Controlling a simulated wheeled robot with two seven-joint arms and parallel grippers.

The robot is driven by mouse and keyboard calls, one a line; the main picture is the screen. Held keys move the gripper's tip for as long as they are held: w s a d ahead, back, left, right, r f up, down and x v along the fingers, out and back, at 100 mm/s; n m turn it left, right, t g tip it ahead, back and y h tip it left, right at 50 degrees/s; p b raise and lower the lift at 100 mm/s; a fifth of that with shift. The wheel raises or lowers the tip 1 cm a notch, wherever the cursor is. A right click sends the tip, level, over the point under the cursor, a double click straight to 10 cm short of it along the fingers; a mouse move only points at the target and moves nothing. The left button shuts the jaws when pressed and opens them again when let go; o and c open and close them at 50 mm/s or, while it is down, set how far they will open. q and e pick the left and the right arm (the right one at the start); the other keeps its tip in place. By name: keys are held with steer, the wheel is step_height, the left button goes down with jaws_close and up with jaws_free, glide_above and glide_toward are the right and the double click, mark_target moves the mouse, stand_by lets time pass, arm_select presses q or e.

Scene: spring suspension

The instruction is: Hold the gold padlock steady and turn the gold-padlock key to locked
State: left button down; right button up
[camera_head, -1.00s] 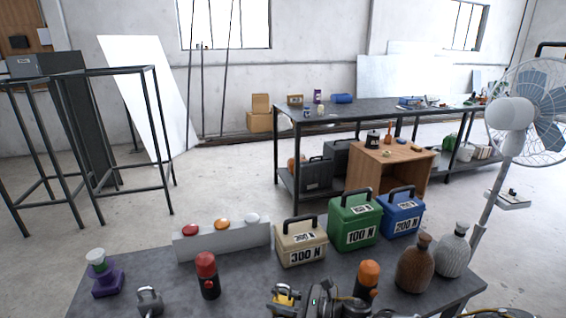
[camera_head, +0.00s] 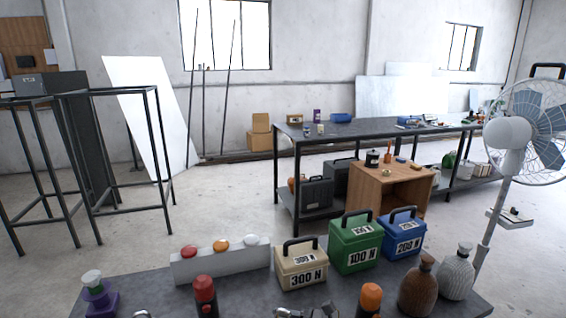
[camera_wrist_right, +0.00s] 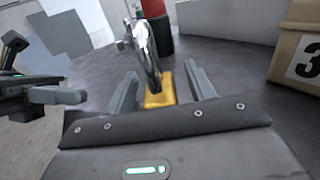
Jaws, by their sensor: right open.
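In the right wrist view the gold padlock (camera_wrist_right: 158,98) is partly visible between the fingers of my right gripper (camera_wrist_right: 162,72). Those fingers are open, one on each side of it, with gaps to the gold body. A bright silver loop (camera_wrist_right: 150,58) stands up from the padlock, seen nearly edge-on. My left gripper (camera_wrist_right: 58,96) comes in from the left edge of that view, beside the padlock; its jaw opening is unclear. The key cannot be made out. In the head view the gold padlock is out of frame, with only bits of gripper (camera_head: 305,313) at the bottom edge.
A red-topped black bottle (camera_head: 205,297) stands behind the padlock. The beige 300 N box (camera_head: 302,265) is at the right, beside green (camera_head: 355,245) and blue (camera_head: 401,236) boxes. A grey padlock's shackle (camera_head: 140,314) shows at the lower left. A button panel (camera_head: 220,264) stands behind.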

steer(key=shift+d, duration=0.1)
steer(key=v, duration=1.2)
arm_select(q)
steer(key=shift+s, duration=0.15)
arm_select(e)
steer(key=shift+s, duration=0.1)
